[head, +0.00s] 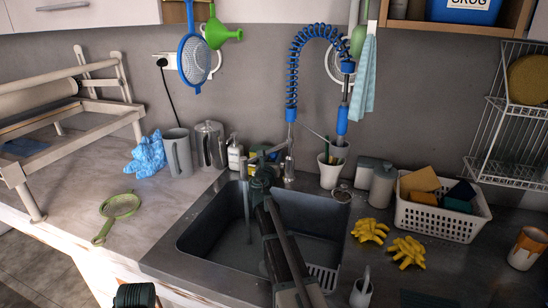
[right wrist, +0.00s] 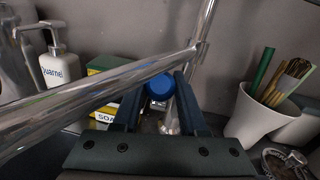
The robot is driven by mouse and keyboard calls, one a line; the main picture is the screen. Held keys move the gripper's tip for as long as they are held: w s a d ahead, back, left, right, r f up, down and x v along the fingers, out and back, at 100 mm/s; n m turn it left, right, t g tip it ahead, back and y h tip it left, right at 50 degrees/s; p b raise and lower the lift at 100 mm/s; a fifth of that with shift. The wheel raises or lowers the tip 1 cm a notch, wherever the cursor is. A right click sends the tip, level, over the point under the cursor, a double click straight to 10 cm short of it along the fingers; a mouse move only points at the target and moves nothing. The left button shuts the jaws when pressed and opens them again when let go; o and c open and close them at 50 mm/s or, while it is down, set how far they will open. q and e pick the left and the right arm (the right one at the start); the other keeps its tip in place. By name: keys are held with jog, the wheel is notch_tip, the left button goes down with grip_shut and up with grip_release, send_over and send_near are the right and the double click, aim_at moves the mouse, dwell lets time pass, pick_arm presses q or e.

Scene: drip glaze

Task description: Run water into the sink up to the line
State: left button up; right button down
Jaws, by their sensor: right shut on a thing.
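The dark grey sink (head: 205,222) is set in the worktop. A thin pale vertical streak, seemingly a water stream (head: 247,215), comes down into it from the tap spout. The sink floor looks greyish and wet; I cannot make out the fill line or water level. My right gripper (head: 262,172) is at the tap behind the sink, its arm crossing the basin. In the right wrist view, my right gripper (right wrist: 159,100) is shut on a blue tap knob (right wrist: 160,86), just below the chrome spout (right wrist: 95,88).
A soap bottle (head: 235,153) and steel jugs stand left of the tap. A white cup (head: 331,170) with brushes stands to the right. Yellow gloves (head: 407,250) and a white basket (head: 440,218) of sponges lie right of the sink. A green strainer (head: 119,206) lies left.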

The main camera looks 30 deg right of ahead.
jog(key=f+b, duration=0.1)
jog(key=s+a+f+b, duration=0.1)
jog(key=f+b, duration=0.1)
jog(key=s+a+f+b, duration=0.1)
jog(key=shift+a+f+b, duration=0.15)
jog(key=shift+f+b, duration=0.1)
jog(key=shift+b, duration=0.05)
jog(key=shift+c, duration=2.2)
grip_release()
jog(key=v, duration=1.3)
jog(key=shift+s+a, duration=0.25)
